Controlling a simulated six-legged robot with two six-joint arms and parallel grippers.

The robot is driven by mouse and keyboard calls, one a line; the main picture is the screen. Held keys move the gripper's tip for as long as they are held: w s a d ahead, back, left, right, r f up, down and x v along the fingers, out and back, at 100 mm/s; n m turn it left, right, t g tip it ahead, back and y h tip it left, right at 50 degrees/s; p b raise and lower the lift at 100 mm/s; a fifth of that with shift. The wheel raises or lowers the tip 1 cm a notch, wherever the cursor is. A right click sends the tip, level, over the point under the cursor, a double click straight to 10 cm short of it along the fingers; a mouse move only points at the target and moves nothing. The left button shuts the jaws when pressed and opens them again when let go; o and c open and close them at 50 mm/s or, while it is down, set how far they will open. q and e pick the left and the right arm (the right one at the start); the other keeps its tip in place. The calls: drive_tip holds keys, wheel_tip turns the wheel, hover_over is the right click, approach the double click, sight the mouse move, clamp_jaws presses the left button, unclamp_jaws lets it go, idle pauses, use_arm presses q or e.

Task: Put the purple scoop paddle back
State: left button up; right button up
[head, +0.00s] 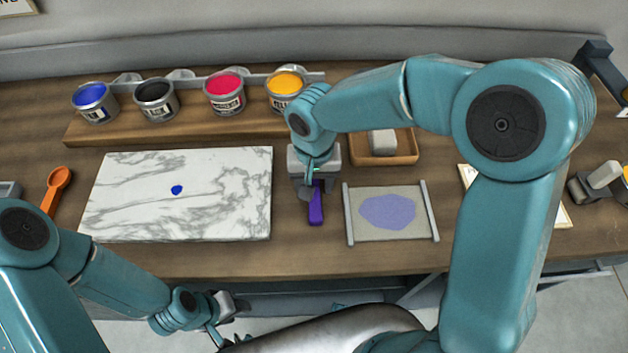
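The purple scoop paddle (316,208) is on the wooden table between the marble slab (215,215) and a framed mesh panel, or just above the table. I cannot tell whether it touches the wood. My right gripper (316,190) points down at its far end, and the gripper body hides that part. I cannot tell whether the fingers are closed on it. My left gripper (226,318) is low in front of the table's front edge, away from the paddle. Its fingers are too small and partly hidden to judge.
Paint cans in blue (91,100), black (156,98), red (226,92) and yellow (286,90) stand on a wooden riser (180,128). An orange scoop (54,190) lies far left. The mesh panel (415,230) and a wooden tray (403,155) are right of the paddle.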

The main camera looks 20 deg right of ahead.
drive_tip(key=shift+s+r, duration=0.1)
drive_tip(key=shift+r, duration=0.05)
wheel_tip(320, 180, up, 12)
idle(0.6)
drive_tip(key=shift+s, duration=0.1)
idle(0.4)
